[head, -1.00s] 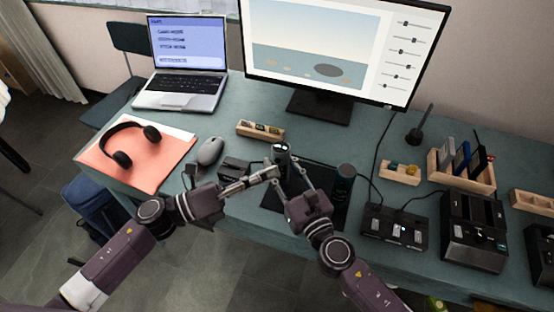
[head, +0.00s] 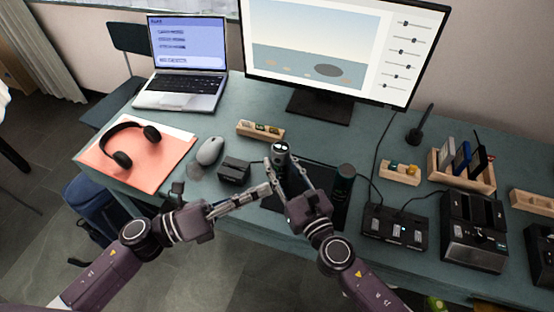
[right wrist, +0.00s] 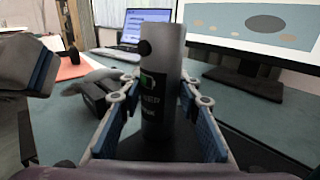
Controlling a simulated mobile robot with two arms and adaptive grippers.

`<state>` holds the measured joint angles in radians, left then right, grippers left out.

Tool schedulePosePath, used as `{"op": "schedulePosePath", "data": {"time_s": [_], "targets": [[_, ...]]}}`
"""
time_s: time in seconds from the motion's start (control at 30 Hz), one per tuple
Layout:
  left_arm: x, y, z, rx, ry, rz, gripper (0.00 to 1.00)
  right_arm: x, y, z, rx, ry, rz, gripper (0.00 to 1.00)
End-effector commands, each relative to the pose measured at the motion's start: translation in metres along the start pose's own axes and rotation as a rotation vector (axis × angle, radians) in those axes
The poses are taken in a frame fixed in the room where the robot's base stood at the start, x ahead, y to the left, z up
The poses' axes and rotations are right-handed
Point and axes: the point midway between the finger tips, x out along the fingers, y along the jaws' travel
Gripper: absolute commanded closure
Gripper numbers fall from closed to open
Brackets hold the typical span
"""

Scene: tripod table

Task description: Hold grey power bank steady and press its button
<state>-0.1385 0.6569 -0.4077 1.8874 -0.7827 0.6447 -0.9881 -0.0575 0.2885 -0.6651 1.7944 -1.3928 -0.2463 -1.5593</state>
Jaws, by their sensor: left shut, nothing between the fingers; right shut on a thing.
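The grey power bank (head: 281,151) is an upright cylinder above the dark mat (head: 325,214). My right gripper (head: 285,168) is shut around it from the near side. In the right wrist view the power bank (right wrist: 165,55) stands between both fingers, with a dark round button (right wrist: 145,47) high on its left side and a dark label with a green patch below. My left gripper (head: 267,189) is shut and empty, its tips to the near left of the power bank and apart from it. It also shows as a dark shape at the left of the right wrist view (right wrist: 30,68).
A small black box (head: 234,170) and a mouse (head: 210,151) lie to the left. A wooden block (head: 260,131) is behind; a black switch box (head: 395,229) is to the right.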

Motion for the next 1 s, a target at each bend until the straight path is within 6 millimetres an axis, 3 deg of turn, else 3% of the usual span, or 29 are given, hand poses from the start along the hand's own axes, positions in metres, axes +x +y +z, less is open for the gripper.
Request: {"op": "schedulePosePath", "data": {"time_s": [0.37, 0.4, 0.57, 0.87, 1.0], "targets": [[0.000, 0.000, 0.000, 0.000, 0.000, 0.000, 1.00, 0.000, 0.000, 0.000, 0.001, 0.000, 0.001, 1.00], [0.000, 0.000, 0.000, 0.000, 0.000, 0.000, 1.00, 0.000, 0.000, 0.000, 0.001, 0.000, 0.001, 0.66], [0.000, 0.000, 0.000, 0.000, 0.000, 0.000, 1.00, 0.000, 0.000, 0.000, 0.000, 0.000, 0.000, 0.49], [0.000, 0.000, 0.000, 0.000, 0.000, 0.000, 1.00, -0.002, 0.000, 0.000, 0.000, 0.001, 0.000, 0.49], [0.000, 0.000, 0.000, 0.000, 0.000, 0.000, 1.00, -0.015, 0.000, -0.002, 0.000, 0.003, 0.000, 0.49]]}}
